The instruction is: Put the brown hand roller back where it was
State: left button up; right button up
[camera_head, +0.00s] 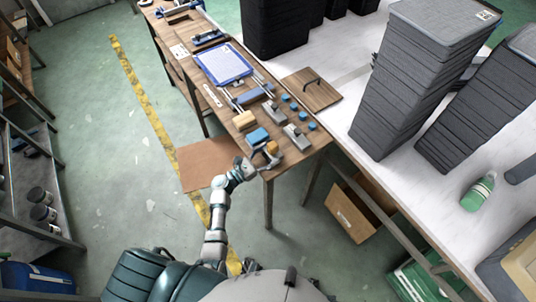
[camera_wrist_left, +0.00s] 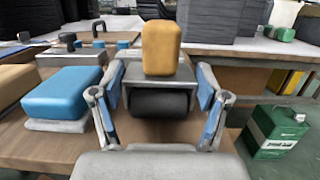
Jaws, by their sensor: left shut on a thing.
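The brown hand roller (camera_head: 272,148) has an orange-brown block handle on a grey frame, with a black roller below. It is at the near end of the wooden bench (camera_head: 290,161). In the left wrist view the roller (camera_wrist_left: 161,48) stands upright, handle up, between my fingers. My left gripper (camera_head: 261,157) is shut on it, with blue-padded fingers (camera_wrist_left: 161,88) on both sides of its grey frame. I cannot tell whether the roller touches the bench top. My right gripper is not in view.
A blue-topped block (camera_head: 258,137) stands close left of the roller; it also shows in the left wrist view (camera_wrist_left: 68,92). Behind are a tan-topped block (camera_head: 244,120), grey tools (camera_head: 297,137) and small blue knobs (camera_head: 286,97). Tall tray stacks (camera_head: 415,85) stand on the white table.

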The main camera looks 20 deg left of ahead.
pick_arm(q)
jog(key=shift+s+d+f, duration=0.1)
jog(key=shift+s+f, duration=0.3)
jog(key=shift+f, duration=0.3)
jog(key=o, duration=1.8)
jog(key=shift+w+f, duration=0.1)
jog(key=shift+w+d+r, duration=0.1)
jog(key=shift+w+r, duration=0.1)
jog(key=v, duration=1.2)
